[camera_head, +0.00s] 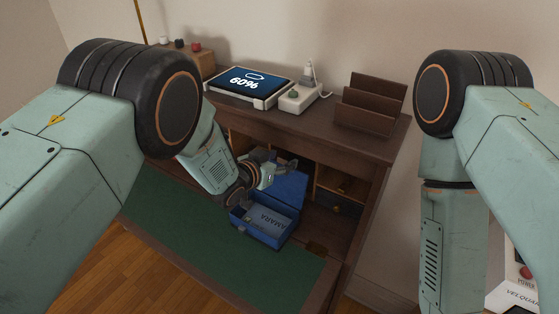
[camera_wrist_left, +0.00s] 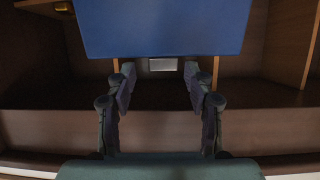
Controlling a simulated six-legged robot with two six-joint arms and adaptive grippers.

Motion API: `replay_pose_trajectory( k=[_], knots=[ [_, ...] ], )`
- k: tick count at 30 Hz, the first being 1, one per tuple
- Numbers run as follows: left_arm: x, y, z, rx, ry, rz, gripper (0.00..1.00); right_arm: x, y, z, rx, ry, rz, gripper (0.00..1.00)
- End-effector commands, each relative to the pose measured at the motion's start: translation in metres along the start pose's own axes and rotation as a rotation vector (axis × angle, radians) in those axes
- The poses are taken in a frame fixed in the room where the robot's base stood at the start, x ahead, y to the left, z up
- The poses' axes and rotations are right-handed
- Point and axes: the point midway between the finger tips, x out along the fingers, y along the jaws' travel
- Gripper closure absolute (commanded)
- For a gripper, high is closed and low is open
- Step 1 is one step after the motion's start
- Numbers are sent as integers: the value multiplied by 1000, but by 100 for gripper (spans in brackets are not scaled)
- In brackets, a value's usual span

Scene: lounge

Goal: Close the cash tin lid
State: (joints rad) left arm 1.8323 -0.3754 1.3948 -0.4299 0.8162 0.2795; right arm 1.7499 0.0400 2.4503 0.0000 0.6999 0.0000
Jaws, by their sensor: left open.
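The blue cash tin (camera_head: 280,238) sits open on the writing surface of the desk, with a grey inside that carries lettering. Its blue lid (camera_head: 289,187) stands raised at the back of the tin. My left gripper (camera_head: 268,174) is at the lid's upper left edge in the head view; whether it touches the lid cannot be told. In the left wrist view the lid (camera_wrist_left: 160,28) fills the top middle, just beyond the open, empty fingers of my left gripper (camera_wrist_left: 159,72). My right arm shows at the right, but its gripper is out of view.
Above the tin is a desk shelf with a tablet (camera_head: 250,84), a power strip (camera_head: 298,98) and a brown letter rack (camera_head: 370,105). The green mat (camera_head: 190,230) is clear to the left.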

Motion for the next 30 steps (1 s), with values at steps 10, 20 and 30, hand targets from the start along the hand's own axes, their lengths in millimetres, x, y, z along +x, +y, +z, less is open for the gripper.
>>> replay_pose_trajectory(
  k=[10,20,30],
  knots=[
    [0,0,0,0,0,0,71,0,0,0,0,1,0,60],
    [0,0,-1,0,2,0,99,0,0,0,0,0,0,60],
    [0,-1,0,-1,1,-2,100,0,0,0,0,0,0,60]
  ],
)
